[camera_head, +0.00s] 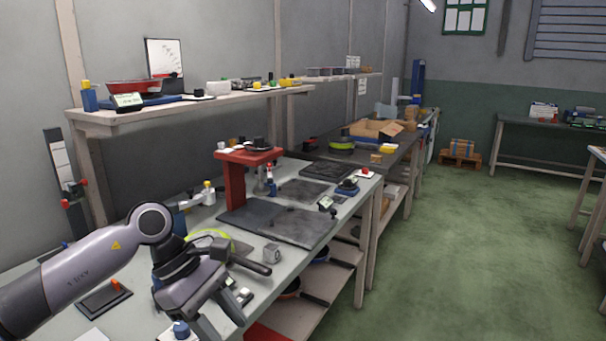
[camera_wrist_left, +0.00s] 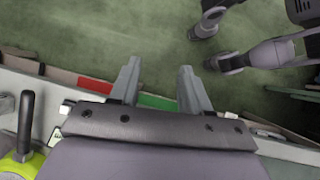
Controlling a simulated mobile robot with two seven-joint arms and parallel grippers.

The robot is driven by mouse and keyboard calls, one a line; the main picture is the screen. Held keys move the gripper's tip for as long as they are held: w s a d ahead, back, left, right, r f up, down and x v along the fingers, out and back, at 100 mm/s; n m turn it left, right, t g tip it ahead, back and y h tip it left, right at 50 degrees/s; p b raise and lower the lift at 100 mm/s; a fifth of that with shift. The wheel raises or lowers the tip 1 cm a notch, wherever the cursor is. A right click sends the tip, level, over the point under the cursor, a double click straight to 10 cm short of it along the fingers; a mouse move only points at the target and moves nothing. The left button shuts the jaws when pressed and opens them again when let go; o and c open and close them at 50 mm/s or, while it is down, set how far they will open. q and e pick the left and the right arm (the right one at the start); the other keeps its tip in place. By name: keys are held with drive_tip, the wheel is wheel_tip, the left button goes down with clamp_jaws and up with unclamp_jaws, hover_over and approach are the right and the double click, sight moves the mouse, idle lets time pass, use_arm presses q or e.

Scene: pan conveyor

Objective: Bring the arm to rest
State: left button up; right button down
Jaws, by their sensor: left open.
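My left arm comes in from the left in the head view. Its gripper (camera_head: 207,322) hangs over the front edge of the workbench (camera_head: 335,225), pointing down. In the left wrist view the two fingers of the left gripper (camera_wrist_left: 158,72) stand apart with nothing between them, with the green floor beyond.
A yellow-green rounded object (camera_head: 208,236) lies on the bench behind the gripper; it also shows in the left wrist view (camera_wrist_left: 18,168). A red stand (camera_head: 235,180) rises farther along. An upper shelf (camera_head: 190,100) holds small items. The floor (camera_head: 450,250) at right is clear.

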use_arm(q)
drive_tip(key=s+d+r+n+t+h+p, duration=0.1)
drive_tip(key=s+d+n+t+h, duration=0.15)
drive_tip(key=d+n+h, duration=0.45)
drive_tip(key=s+d+r+n+t+h, duration=0.25)
drive_tip(key=d+n+h, duration=0.25)
drive_tip(key=n+h, duration=0.3)
drive_tip(key=a+f+n+t+y+p, duration=0.1)
drive_tip(key=a+f+n+t+y, duration=0.55)
drive_tip(key=n, duration=0.85)
drive_tip(key=a+f+n+t+y, duration=0.5)
drive_tip(key=f+n+t+y, duration=0.15)
drive_tip(key=n, duration=0.75)
drive_tip(key=s+a+f+n+g+y, duration=0.2)
drive_tip(key=s+a+f+n+y, duration=0.1)
drive_tip(key=s+f+n, duration=0.3)
drive_tip(key=s+a+f+n+g+y, duration=0.3)
drive_tip(key=s+a+f+n, duration=0.2)
drive_tip(key=f, duration=0.4)
drive_tip(key=shift+s+a+n+g+p, duration=0.3)
drive_tip(key=shift+s+n, duration=0.5)
drive_tip(key=shift+s, duration=0.3)
